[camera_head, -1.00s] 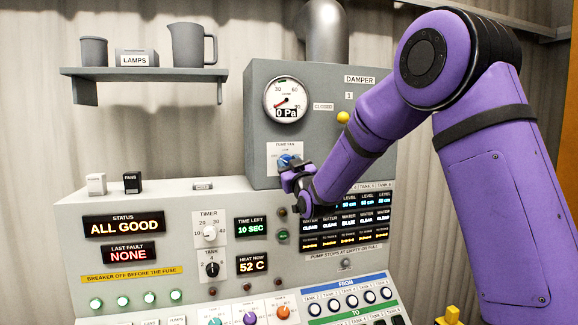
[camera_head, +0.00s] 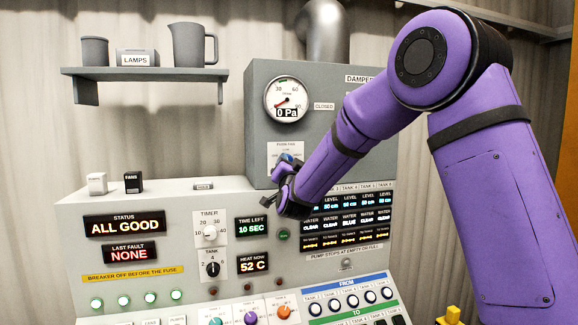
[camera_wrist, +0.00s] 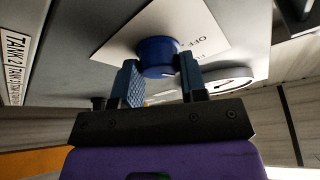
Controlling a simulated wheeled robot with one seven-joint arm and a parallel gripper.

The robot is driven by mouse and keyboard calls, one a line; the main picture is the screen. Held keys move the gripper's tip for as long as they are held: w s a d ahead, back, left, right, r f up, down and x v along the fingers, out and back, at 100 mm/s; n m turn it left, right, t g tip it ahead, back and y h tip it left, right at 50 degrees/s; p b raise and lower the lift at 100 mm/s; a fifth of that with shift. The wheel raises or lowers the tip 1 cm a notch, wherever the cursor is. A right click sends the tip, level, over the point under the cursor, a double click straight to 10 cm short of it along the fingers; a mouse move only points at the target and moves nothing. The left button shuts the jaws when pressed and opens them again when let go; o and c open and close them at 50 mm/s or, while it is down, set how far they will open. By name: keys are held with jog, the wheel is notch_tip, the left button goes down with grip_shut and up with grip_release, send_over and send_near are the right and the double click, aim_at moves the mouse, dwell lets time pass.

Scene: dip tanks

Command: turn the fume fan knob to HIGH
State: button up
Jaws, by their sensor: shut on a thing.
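The fume fan knob (camera_wrist: 158,55) is blue and sits on a white label plate (camera_wrist: 115,38) on the grey damper box. In the wrist view my gripper (camera_wrist: 160,75) has one finger on each side of the knob and is shut on it. In the head view my gripper (camera_head: 283,170) is at the plate, and only a bit of the blue knob (camera_head: 286,158) shows above it. The word OFF reads on the plate in the wrist view. The knob's pointer and the HIGH mark cannot be made out.
A pressure gauge (camera_head: 287,99) above the knob reads 0 Pa. My forearm covers part of the damper box (camera_head: 330,75). The control panel below holds a status display (camera_head: 124,226), a timer knob (camera_head: 210,233) and tank level displays (camera_head: 350,220).

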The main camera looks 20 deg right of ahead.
jog(key=m+g+h, duration=0.1)
jog(key=m, duration=0.3)
jog(key=m+g+h, duration=0.1)
jog(key=m+g, duration=0.1)
jog(key=m, duration=0.3)
jog(key=m+g+h, duration=0.1)
jog(key=m, duration=0.3)
jog(key=shift+a+r+m+g, duration=0.1)
jog(key=shift+r+m+g, duration=0.1)
jog(key=shift+m+g, duration=0.8)
jog(key=shift+m, duration=0.8)
jog(key=shift+y, duration=0.3)
jog(key=o, duration=0.9)
jog(key=shift+s, duration=0.1)
